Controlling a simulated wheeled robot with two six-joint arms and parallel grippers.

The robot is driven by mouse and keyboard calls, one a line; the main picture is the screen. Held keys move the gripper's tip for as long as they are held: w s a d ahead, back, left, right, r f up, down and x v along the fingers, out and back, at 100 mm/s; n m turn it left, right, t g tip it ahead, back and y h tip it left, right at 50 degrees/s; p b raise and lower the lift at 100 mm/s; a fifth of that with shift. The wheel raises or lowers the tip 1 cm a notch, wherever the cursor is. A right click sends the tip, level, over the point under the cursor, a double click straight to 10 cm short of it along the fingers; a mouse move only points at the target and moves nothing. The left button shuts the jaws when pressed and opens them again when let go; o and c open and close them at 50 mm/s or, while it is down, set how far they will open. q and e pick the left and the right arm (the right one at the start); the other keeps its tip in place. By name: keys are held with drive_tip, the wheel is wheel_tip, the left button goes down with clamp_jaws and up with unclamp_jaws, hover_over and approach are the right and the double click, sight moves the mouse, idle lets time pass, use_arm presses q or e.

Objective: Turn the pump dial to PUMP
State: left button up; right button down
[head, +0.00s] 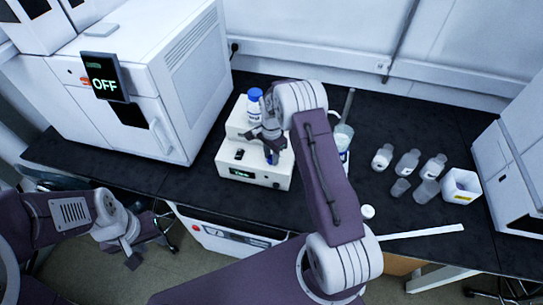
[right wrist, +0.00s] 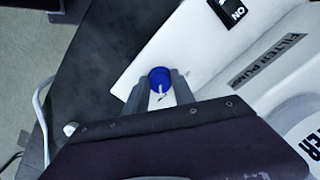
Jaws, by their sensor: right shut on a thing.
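The filter pump (head: 228,158) is a white box on the black bench, with a green lit display on its front. Its blue dial (right wrist: 158,76) has a white pointer line, which runs toward the bottom of the right wrist view. My right gripper (head: 271,150) reaches down onto the pump top and is shut on the dial, one finger on each side. In the head view the gripper mostly hides the dial. The dial's printed positions cannot be read. My left gripper (head: 132,257) hangs low at the left, away from the pump; its jaws are too small to read.
A blue-capped bottle (head: 255,107) stands at the pump's back, close to my right gripper. A large white instrument (head: 180,80) with an OFF screen stands left. Several small bottles (head: 408,160) and a white container (head: 461,186) stand right. A white strip (head: 425,231) lies near the front edge.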

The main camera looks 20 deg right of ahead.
sight(271, 158)
drive_tip(key=c, duration=1.1)
unclamp_jaws()
drive_tip(key=shift+o, duration=0.2)
wheel_tip(271, 158, up, 9)
drive_tip(key=b, duration=0.1)
